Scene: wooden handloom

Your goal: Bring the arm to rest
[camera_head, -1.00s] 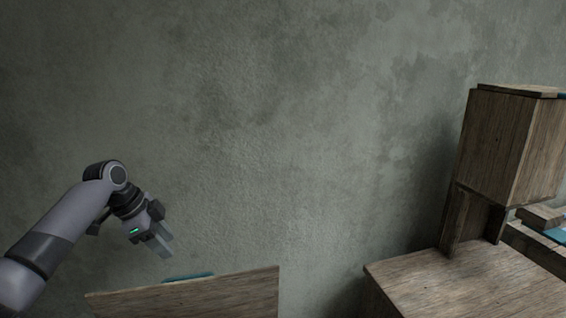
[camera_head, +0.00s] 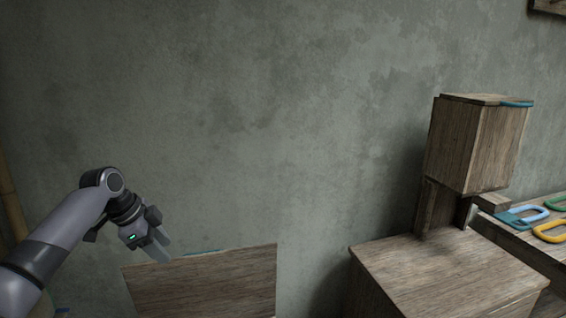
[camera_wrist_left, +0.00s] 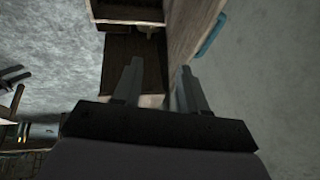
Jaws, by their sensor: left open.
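My left arm comes in from the left in the head view, with its left gripper (camera_head: 160,247) above and behind the top edge of a wooden panel (camera_head: 205,285). Beyond the fingers lie wooden boards and a dark recess (camera_wrist_left: 135,55). Whether the fingers touch the panel cannot be told. My right gripper is not in view.
A shelf at far right bears a blue loop (camera_head: 528,212) and a yellow loop (camera_head: 552,232). A teal strip (camera_wrist_left: 210,35) edges the board.

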